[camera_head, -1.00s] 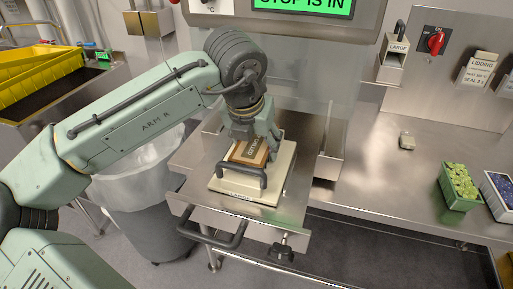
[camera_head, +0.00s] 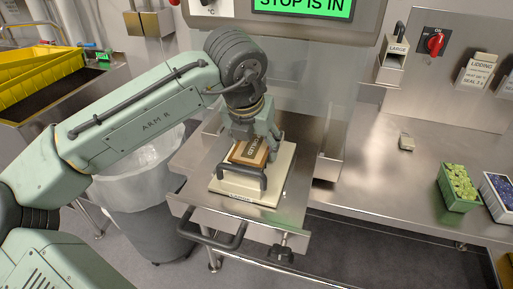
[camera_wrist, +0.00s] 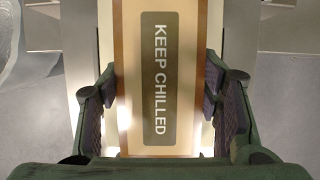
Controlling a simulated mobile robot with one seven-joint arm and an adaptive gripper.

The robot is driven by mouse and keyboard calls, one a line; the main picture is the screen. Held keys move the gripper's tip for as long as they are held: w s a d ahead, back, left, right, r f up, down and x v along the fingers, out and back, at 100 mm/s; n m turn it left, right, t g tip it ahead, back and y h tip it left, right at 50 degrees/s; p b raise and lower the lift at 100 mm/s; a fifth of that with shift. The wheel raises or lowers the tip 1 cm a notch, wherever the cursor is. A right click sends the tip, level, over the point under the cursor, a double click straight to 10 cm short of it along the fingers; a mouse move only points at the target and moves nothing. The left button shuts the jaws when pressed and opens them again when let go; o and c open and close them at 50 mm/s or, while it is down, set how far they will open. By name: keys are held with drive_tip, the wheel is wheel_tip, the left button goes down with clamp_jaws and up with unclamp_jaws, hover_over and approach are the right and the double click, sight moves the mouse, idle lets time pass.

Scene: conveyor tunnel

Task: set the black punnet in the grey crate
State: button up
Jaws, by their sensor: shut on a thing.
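My gripper (camera_wrist: 159,100) points down and is shut on a brown-edged pack (camera_head: 241,158). Its pale top carries a dark "KEEP CHILLED" label (camera_wrist: 159,78), and a finger is on each side of it in the wrist view. The pack is over a cream plate (camera_head: 228,188) with a black handle at its front. I cannot tell whether it rests on the plate or is just above it. I see no black punnet and no grey crate in these frames.
A green punnet of green fruit (camera_head: 457,203) and a punnet of dark blue fruit (camera_head: 496,213) stand at the right of the steel bench (camera_head: 365,185). A lined bin (camera_head: 145,220) is below left. A yellow crate (camera_head: 38,78) stands at the far left.

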sight(256, 141)
drive_tip(key=shift+r+p, duration=1.05)
drive_tip(key=shift+r, duration=0.3)
wheel_tip(256, 141, up, 3)
drive_tip(key=p, duration=0.3)
